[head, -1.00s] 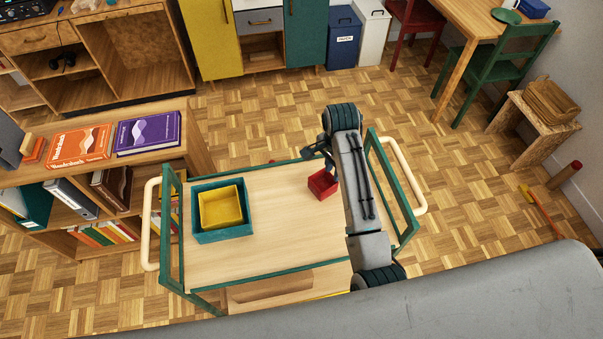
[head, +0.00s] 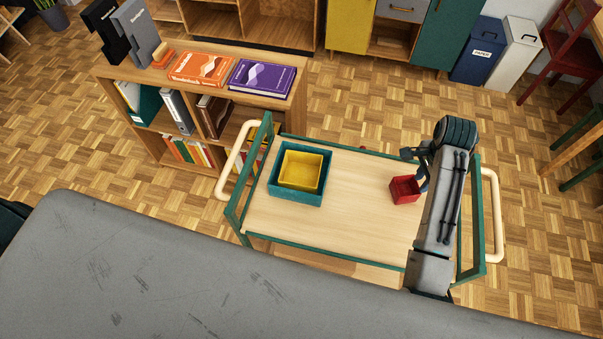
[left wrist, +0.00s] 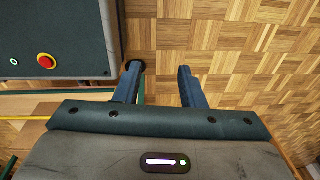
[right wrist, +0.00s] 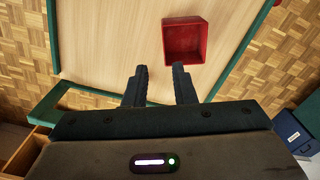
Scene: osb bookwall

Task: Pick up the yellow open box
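The yellow open box (head: 301,170) sits inside a larger teal open box (head: 284,192) on the left part of the cart top. A red open box (head: 404,189) stands on the right part of the cart top; it also shows in the right wrist view (right wrist: 186,42). My right gripper (right wrist: 160,72) is open and empty, just beside the red box. In the head view the right gripper (head: 416,166) is partly hidden by its own arm. My left gripper (left wrist: 158,72) is open and empty over the parquet floor; it is not in the head view.
The wooden cart top (head: 340,210) is clear between the boxes. The cart has green rails and cream handles (head: 493,215) at both ends. A low bookshelf (head: 285,105) with an orange book (head: 202,70) and a purple book (head: 262,76) stands at the cart's left.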

